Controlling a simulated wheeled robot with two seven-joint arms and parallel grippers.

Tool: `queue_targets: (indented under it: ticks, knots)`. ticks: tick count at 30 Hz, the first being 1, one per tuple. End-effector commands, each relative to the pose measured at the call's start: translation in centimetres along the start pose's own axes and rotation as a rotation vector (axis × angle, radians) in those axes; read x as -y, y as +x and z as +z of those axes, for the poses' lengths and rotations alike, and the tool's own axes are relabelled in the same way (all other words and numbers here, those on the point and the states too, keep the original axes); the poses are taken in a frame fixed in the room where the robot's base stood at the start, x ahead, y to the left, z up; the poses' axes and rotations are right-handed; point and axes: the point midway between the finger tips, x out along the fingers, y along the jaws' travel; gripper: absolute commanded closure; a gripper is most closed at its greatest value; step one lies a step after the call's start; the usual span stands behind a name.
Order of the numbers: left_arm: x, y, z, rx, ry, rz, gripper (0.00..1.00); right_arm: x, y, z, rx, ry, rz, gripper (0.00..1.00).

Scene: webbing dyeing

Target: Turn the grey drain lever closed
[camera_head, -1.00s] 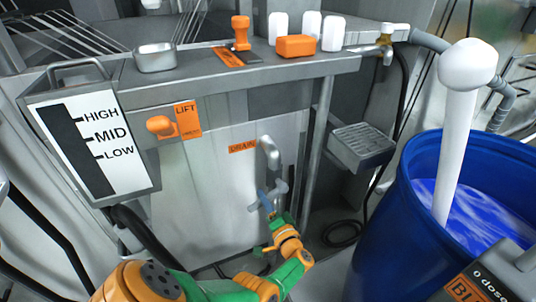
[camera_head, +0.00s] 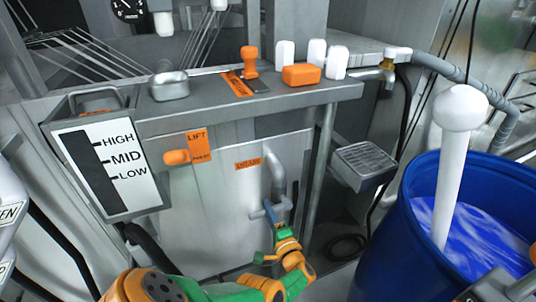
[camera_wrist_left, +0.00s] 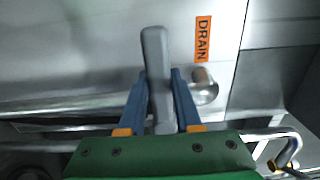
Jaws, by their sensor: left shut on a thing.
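The grey drain lever (camera_wrist_left: 156,55) is a rounded bar that runs upright in the left wrist view, between the two blue fingers of my left gripper (camera_wrist_left: 159,74). The fingers are shut on it, and its end shows beyond their tips. In the head view my left gripper (camera_head: 271,212) is at the lower end of the grey drain pipe (camera_head: 278,175), where it partly hides the lever. The orange DRAIN label (camera_head: 248,163) is on the panel above and left of it.
A blue barrel (camera_head: 412,235) with blue liquid and a white-knobbed paddle (camera_head: 450,165) stands at the right. A grey grated tray (camera_head: 366,160) juts out right of the drain. A HIGH/MID/LOW gauge (camera_head: 108,165) and an orange LIFT knob (camera_head: 176,157) are at the left.

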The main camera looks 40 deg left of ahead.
Motion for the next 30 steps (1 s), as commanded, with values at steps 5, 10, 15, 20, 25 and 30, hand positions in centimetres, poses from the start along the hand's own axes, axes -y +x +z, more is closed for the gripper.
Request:
queue_targets:
  ticks: [5, 10, 15, 20, 25, 30]
  knots:
    - [0.1, 0.0, 0.0, -0.001, 0.004, -0.002, 1.0, 0.0, 0.0, 0.0, 0.0, 0.0, 0.0, 0.38]
    - [0.1, 0.1, 0.0, -0.001, 0.003, -0.003, 0.49, 0.0, 0.0, 0.0, 0.0, 0.0, 0.0, 0.38]
    - [0.1, 0.1, 0.0, 0.0, 0.002, -0.003, 0.38, 0.0, 0.0, 0.0, 0.0, -0.001, 0.0, 0.38]
    - [0.1, -0.1, 0.0, 0.0, 0.001, -0.002, 0.38, 0.0, -0.1, 0.0, 0.0, -0.001, 0.0, 0.38]
    - [0.3, -3.1, 0.0, -0.002, 0.001, 0.001, 0.38, 0.0, -1.1, -0.1, 0.0, -0.001, -0.001, 0.38]
    - [0.1, -6.2, 0.0, -0.001, 0.002, 0.0, 0.38, 0.1, -1.4, -0.1, 0.0, 0.0, -0.002, 0.38]
